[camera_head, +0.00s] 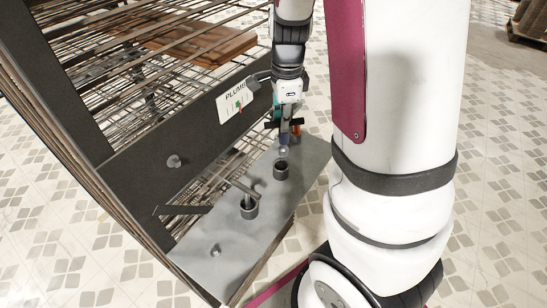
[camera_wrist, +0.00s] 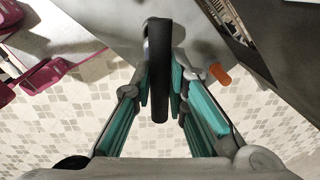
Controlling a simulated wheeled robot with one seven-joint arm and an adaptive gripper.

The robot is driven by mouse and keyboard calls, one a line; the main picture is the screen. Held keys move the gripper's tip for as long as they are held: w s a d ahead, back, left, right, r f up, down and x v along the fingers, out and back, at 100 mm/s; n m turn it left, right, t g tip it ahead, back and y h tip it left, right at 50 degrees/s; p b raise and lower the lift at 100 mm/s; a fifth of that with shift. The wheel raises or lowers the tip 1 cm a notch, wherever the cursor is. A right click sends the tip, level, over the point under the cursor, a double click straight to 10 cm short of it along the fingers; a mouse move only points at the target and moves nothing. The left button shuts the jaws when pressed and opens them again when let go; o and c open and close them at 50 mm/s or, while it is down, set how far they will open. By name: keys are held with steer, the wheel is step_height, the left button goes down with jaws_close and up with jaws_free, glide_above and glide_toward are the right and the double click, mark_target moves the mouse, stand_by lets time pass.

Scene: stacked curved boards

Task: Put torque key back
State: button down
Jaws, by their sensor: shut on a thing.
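My gripper (camera_head: 286,122) is shut on the torque key, with teal fingers on both sides of its dark bar (camera_wrist: 158,60) in the wrist view. In the head view the key hangs down from the fingers, and its silver lower end (camera_head: 283,151) shows at the far part of the grey metal shelf (camera_head: 225,262). That end appears just above a dark round holder (camera_head: 281,171); I cannot tell whether it touches. A second dark holder (camera_head: 249,209) nearer the front has another tool with a slanted handle standing in it. The key's upper part is partly hidden by the gripper.
An orange piece (camera_wrist: 219,75) lies close beside the right finger. A dark frame panel with a PLUMB-lettered sign (camera_head: 233,102) borders the shelf. A small knob (camera_head: 215,249) stands on the near shelf. Wire racks and a brown board (camera_head: 207,45) lie behind.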

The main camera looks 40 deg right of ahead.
mark_target(281, 146)
steer(key=f, duration=0.6)
steer(key=shift+w+d, duration=0.1)
steer(key=shift+w, duration=0.25)
steer(key=shift+f+b, duration=0.35)
steer(key=shift+f, duration=1.65)
steer(key=c, duration=1.6)
jaws_free()
